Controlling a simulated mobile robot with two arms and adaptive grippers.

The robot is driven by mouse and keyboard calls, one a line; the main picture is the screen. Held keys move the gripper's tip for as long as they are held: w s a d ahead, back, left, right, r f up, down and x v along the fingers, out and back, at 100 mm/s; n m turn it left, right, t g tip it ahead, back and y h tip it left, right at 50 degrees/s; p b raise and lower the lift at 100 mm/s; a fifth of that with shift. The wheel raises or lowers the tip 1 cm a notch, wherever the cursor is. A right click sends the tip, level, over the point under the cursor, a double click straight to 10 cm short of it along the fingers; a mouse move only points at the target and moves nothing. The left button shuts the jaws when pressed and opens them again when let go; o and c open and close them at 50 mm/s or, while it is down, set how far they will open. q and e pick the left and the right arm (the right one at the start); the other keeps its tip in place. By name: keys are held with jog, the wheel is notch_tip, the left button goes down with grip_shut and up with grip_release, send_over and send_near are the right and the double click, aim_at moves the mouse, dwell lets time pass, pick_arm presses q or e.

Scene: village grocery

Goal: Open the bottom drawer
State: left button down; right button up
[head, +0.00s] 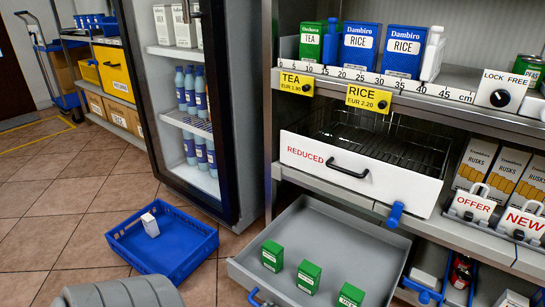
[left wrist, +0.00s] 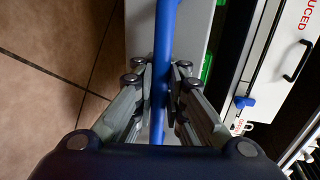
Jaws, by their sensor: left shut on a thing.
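The bottom drawer (head: 330,243) is a grey tray under the shelf unit. It stands out from the unit, with green boxes (head: 309,276) in it. Part of its blue handle (head: 256,298) shows at the lower edge of the head view. In the left wrist view the blue handle bar (left wrist: 165,30) runs between the fingers of my left gripper (left wrist: 160,78), which is shut on it. The drawer's grey front (left wrist: 198,38) is right beside the bar. In the head view the left gripper's fingers are out of frame. My right gripper is not in view.
A white-fronted REDUCED wire drawer (head: 408,187) with a black handle juts out above, a blue lever (head: 395,213) at its lower edge. A blue crate (head: 177,262) with a small white carton is on the floor at left. A fridge (head: 240,120) stands behind it.

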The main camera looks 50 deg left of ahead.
pick_arm(q)
jog(key=shift+r, duration=0.1)
jog(key=c, duration=1.7)
grip_release()
jog(key=shift+o, duration=0.2)
jog(key=v, duration=0.7)
jog(key=shift+s, duration=0.2)
jog(key=shift+r, duration=0.1)
